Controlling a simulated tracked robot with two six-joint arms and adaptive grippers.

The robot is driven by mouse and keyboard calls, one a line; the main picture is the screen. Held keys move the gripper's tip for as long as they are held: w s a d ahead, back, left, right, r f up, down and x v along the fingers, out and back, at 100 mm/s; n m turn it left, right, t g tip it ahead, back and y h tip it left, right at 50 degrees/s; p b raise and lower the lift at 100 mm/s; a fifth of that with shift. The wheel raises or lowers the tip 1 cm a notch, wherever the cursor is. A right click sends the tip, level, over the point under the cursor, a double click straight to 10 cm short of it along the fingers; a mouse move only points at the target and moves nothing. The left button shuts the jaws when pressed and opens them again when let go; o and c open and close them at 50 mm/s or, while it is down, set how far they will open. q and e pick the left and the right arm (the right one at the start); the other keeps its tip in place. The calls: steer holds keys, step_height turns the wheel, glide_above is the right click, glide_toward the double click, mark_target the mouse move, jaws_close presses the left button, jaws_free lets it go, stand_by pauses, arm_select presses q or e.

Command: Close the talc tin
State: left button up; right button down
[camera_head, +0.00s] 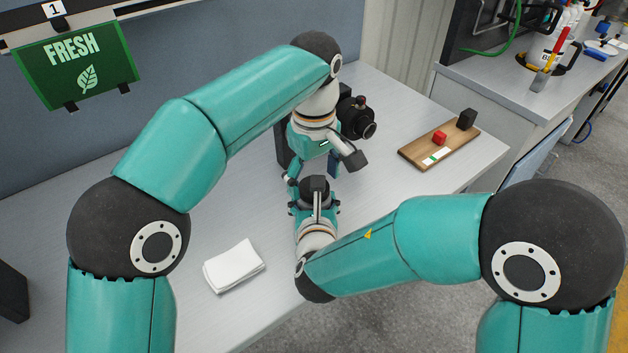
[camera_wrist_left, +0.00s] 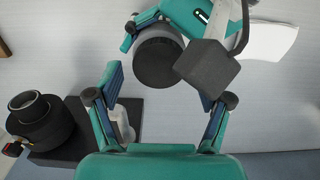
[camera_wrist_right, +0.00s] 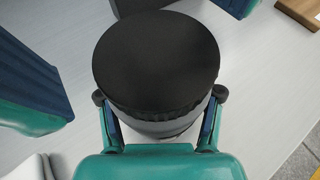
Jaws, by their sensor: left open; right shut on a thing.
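A dark round tin (camera_wrist_right: 155,60) with a flat black top stands upright between the fingers of my right gripper (camera_wrist_right: 159,95). A greyer body shows below its black upper part; I cannot tell whether that part is a lid fully seated. The tin also shows in the left wrist view (camera_wrist_left: 158,62) and in the head view (camera_head: 314,184). My left gripper (camera_wrist_left: 168,90) is open and empty, with its fingers apart beside the tin. In the head view my left gripper hangs close above and behind the tin, partly hidden by its own wrist.
A black device with a round knob (camera_wrist_left: 38,120) stands behind my left gripper, with a small whitish container (camera_wrist_left: 122,122) beside it. White sheets (camera_head: 234,266) lie at the front left. A wooden board (camera_head: 428,151) with red and black blocks lies at the right.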

arm_select(q)
steer(key=shift+f, duration=0.7)
steer(key=c, duration=1.2)
steer(key=m, duration=1.3)
steer(key=shift+a+m, duration=0.1)
steer(key=shift+m, duration=0.2)
steer(key=o, duration=1.3)
steer(key=shift+c, duration=0.2)
